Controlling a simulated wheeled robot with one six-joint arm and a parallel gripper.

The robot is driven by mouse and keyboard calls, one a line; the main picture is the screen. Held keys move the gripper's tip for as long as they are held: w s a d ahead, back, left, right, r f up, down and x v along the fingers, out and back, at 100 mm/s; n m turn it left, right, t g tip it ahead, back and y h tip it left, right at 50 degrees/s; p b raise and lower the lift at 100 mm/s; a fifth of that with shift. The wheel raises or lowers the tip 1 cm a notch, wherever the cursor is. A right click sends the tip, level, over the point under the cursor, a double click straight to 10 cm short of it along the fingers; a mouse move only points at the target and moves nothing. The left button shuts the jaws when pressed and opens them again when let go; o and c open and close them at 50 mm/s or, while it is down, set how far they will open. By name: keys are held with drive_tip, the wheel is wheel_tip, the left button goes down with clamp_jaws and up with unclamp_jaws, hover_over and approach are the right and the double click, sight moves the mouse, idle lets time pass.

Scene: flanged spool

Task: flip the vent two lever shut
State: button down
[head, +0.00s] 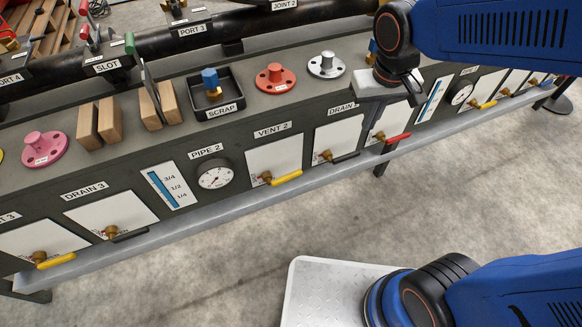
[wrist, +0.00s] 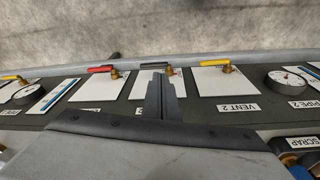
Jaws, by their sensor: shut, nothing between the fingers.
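The vent two valve has a yellow lever (head: 286,178) on a brass body, in front of a white panel under the VENT 2 label (head: 271,130). The lever lies sideways, pointing right from the brass body in the head view. In the wrist view the same yellow lever (wrist: 212,62) is right of centre and points left. My gripper (head: 414,88) is above the bench's front edge, to the right of vent two and apart from its lever. In the wrist view my gripper (wrist: 162,82) has its fingers together and empty, close in the picture to the neighbouring black lever.
A black lever (head: 345,157) and a red lever (head: 397,138) are on neighbouring panels to the right. The PIPE 2 gauge (head: 214,176) is left of vent two. A scrap tray (head: 216,95) and flanged spools stand on the bench top.

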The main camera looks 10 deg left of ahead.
drive_tip(key=w+a+f+n+g, duration=0.15)
drive_tip(key=a+f, duration=0.35)
drive_tip(key=a, duration=0.7)
drive_tip(key=n+h, duration=0.1)
approach(292, 174)
wheel_tip(292, 174, down, 6)
drive_tip(key=shift+w+d+f, duration=0.1)
drive_tip(key=shift+d+f, duration=0.1)
drive_tip(key=shift+f, duration=0.05)
